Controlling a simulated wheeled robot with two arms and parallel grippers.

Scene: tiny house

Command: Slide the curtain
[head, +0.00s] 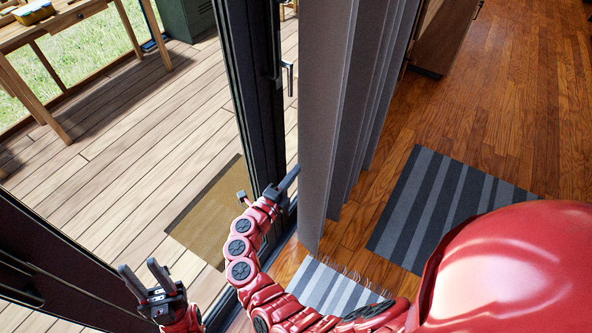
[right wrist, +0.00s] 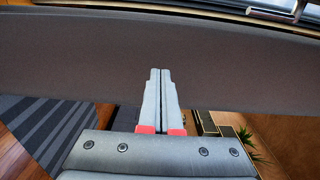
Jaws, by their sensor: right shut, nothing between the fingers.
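The grey pleated curtain (head: 325,120) hangs bunched in tall folds beside the dark door frame, in the upper middle of the head view. In the right wrist view the curtain (right wrist: 80,60) spans the picture as a wide grey-brown band. My right gripper (head: 291,178) is at the curtain's left edge, on the side toward the door. In the right wrist view its fingers (right wrist: 160,72) are together and empty, pointing along the curtain's face. I cannot tell whether they touch it. My left gripper (head: 145,275) is low at the left, fingers apart and empty, away from the curtain.
A dark door frame (head: 255,90) with a handle (head: 289,78) stands left of the curtain. A brown doormat (head: 212,213) lies on the deck outside. Striped rugs (head: 440,205) lie on the wood floor inside. A wooden cabinet (head: 440,38) stands behind the curtain.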

